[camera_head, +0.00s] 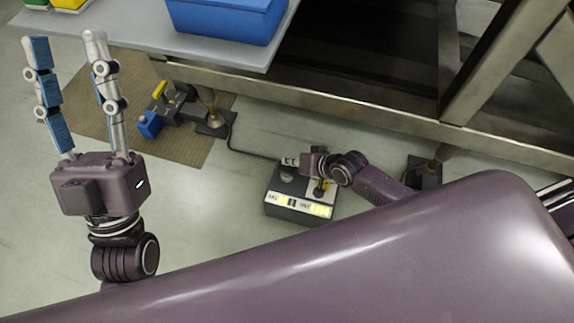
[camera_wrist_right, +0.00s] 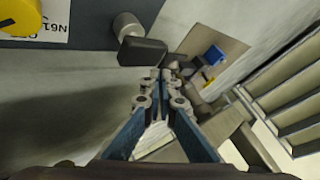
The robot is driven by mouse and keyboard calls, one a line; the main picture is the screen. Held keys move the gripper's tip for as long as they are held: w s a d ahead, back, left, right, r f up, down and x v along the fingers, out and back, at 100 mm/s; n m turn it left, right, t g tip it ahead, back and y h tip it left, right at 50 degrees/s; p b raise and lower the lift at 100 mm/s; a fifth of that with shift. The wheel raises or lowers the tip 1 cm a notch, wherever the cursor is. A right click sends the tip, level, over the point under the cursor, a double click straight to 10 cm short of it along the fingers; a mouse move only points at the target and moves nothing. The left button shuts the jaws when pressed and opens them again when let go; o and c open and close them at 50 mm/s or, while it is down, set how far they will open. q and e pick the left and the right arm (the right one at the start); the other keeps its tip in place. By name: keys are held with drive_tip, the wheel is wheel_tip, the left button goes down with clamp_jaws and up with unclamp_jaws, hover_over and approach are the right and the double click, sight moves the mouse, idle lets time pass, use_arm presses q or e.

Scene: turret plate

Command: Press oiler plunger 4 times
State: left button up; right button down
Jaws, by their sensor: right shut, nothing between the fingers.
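A dark grey box (camera_head: 300,212) with a pale labelled top stands low, right of centre in the head view. It carries a dark round knob and a yellow and black part. I cannot tell for sure which part is the oiler plunger. In the right wrist view, a grey panel has a yellow round part (camera_wrist_right: 22,15), and a silver stem with a black block (camera_wrist_right: 142,52) sits beside it. My right gripper (camera_wrist_right: 160,76) is shut and empty, its tips just below the black block; contact cannot be told. My left gripper (camera_head: 64,38) is open and empty, away from the box.
A table (camera_head: 120,28) with a blue bin (camera_head: 225,20) stands at the top. A metal beam (camera_head: 330,102) runs along the frame near my right arm. A blue and yellow device (camera_head: 150,123) lies on a brown mat (camera_head: 90,100).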

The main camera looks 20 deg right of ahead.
sight(289, 168)
drive_tip(key=shift+r+p, duration=1.45)
drive_tip(key=shift+p, duration=0.1)
drive_tip(key=shift+r+p, duration=0.55)
drive_tip(key=shift+p, duration=0.05)
use_arm(q)
drive_tip(key=w+f+g+y, duration=0.1)
drive_tip(key=w+f+g, duration=0.1)
drive_tip(key=f+g, duration=0.2)
drive_tip(key=w+f+g+y, duration=0.1)
drive_tip(key=w+f+g, duration=0.2)
drive_tip(key=f, duration=0.7)
drive_tip(key=w+f+g+y, duration=0.2)
drive_tip(key=f+g, duration=0.2)
drive_tip(key=f, duration=0.3)
drive_tip(key=shift+w+a+f+g, duration=0.15)
drive_tip(key=shift+w+a+g, duration=0.15)
drive_tip(key=shift+a+g, duration=0.1)
